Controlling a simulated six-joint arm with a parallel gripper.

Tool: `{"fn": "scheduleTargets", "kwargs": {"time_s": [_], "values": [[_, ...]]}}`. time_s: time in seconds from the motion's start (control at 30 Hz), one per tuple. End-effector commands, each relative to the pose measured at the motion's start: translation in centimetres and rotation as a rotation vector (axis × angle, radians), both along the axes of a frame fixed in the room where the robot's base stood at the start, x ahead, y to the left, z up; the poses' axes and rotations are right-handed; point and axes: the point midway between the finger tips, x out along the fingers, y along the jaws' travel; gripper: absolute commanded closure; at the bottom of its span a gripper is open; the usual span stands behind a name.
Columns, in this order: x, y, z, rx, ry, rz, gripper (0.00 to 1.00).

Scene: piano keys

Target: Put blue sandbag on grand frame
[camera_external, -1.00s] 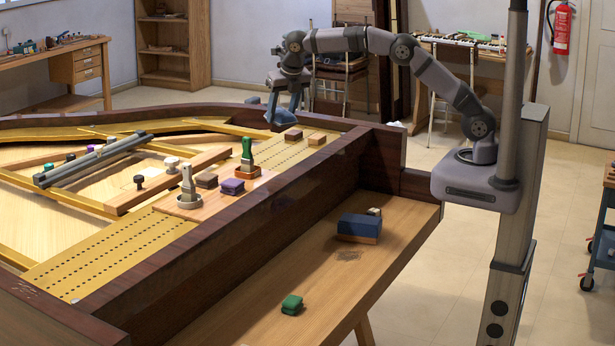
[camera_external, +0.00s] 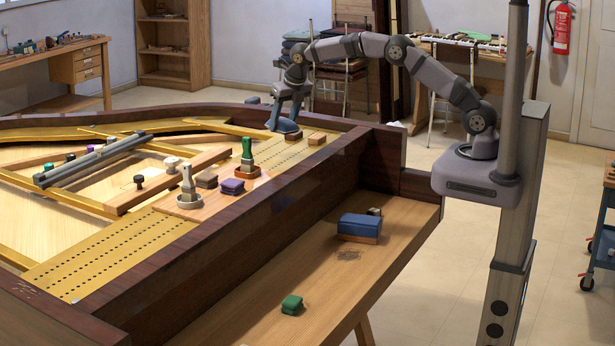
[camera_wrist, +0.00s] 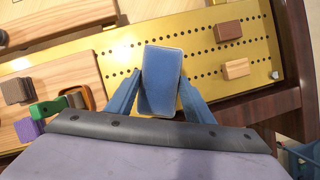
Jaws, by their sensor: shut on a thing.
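My gripper (camera_wrist: 158,92) is shut on a blue sandbag (camera_wrist: 160,80), a flat, rounded blue pad between its two blue fingers. In the external view my gripper (camera_external: 286,116) is at the far end of the grand frame (camera_external: 93,264), the gold part with rows of holes. The sandbag shows there as a blue shape (camera_external: 287,126) low at the fingertips, over the gold strip near two small brown blocks. I cannot tell whether it touches the frame. In the wrist view the gold frame (camera_wrist: 125,40) lies behind the sandbag.
Brown blocks (camera_wrist: 236,69), a purple block (camera_external: 232,187) and green-handled (camera_external: 247,148) and white-handled tools stand on or near the frame. The dark wooden rim (camera_external: 250,205) borders it. A larger blue block (camera_external: 360,226) and a green one (camera_external: 292,304) lie on the lower shelf.

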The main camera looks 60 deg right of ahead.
Motion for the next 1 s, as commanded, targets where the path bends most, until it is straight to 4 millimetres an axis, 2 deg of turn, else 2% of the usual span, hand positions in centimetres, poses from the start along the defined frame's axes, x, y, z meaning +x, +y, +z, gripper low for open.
{"fn": "scheduleTargets", "kwargs": {"time_s": [0.3, 0.4, 0.67, 0.9, 1.0], "values": [[-0.1, 0.0, -4.3, 0.0, 0.002, 0.0, 0.91], [0.0, 0.0, -5.2, -0.001, 0.0, 0.0, 0.91], [0.0, 0.0, -6.0, 0.0, 0.0, 0.0, 0.91], [-0.1, 0.0, -8.6, 0.0, 0.002, 0.001, 0.91], [0.0, 0.0, -9.2, 0.0, -0.001, 0.001, 0.91]]}}
